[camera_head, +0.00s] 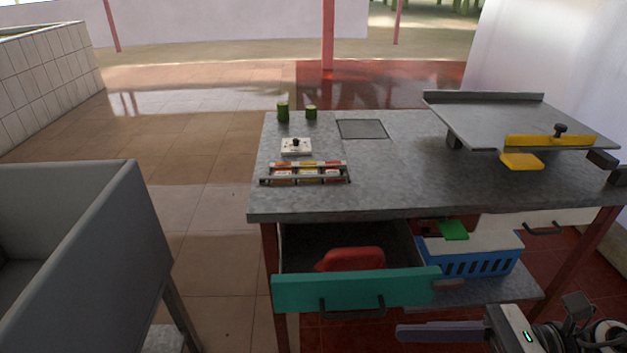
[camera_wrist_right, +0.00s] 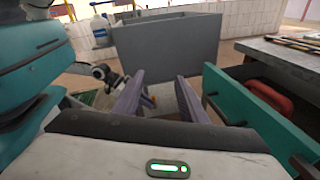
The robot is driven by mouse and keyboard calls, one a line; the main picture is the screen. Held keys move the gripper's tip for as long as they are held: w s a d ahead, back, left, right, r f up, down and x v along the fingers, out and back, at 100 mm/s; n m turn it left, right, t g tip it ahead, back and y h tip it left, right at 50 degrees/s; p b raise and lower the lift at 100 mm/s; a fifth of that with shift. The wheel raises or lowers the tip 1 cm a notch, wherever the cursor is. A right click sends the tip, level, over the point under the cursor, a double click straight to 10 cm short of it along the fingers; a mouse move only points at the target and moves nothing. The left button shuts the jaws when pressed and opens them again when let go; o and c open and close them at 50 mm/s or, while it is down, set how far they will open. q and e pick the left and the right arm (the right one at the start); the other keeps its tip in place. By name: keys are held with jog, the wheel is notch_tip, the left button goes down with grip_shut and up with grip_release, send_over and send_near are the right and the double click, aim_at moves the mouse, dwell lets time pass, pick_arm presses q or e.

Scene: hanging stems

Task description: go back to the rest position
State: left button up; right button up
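My right gripper (camera_wrist_right: 160,80) shows in the right wrist view with its two purple-grey fingers apart and nothing between them. In the head view it is at the bottom right (camera_head: 402,331), low in front of the workbench, beside the open teal-fronted drawer (camera_head: 300,293). Only one finger line shows there. The drawer holds a red object (camera_head: 352,259), and no finger is on its handle. My left gripper is not visible in the head view.
The grey workbench (camera_head: 400,185) carries a rack of small coloured packs (camera_head: 305,173), two green cylinders and a raised metal tray (camera_head: 520,120). A blue crate (camera_head: 470,264) sits on the lower shelf. A grey bin (camera_head: 90,260) stands at left, with open tiled floor between.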

jog(key=w+d+r+m+t+h+p, duration=0.15)
jog(key=w+m+t, duration=0.25)
jog(key=m+t, duration=0.5)
jog(key=w+d+r+m+t+h, duration=0.15)
jog(key=w+m+t, duration=0.3)
jog(key=m, duration=0.85)
notch_tip(320, 180, down, 10)
jog(key=d+m+t+h+p, duration=0.1)
jog(key=d+m+h, duration=0.1)
jog(key=m+h, duration=0.85)
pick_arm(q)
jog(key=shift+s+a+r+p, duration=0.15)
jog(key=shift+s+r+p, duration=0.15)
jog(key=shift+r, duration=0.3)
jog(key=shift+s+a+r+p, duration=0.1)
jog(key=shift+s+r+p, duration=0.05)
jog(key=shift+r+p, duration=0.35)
pick_arm(e)
jog(key=s+a+f+m+g, duration=0.4)
jog(key=s+f+m+g, duration=0.4)
jog(key=s+f+m, duration=0.5)
notch_tip(320, 180, down, 4)
jog(key=shift+s+a+f+m, duration=0.1)
jog(key=shift+s+a+m, duration=0.15)
jog(key=shift+m, duration=0.6)
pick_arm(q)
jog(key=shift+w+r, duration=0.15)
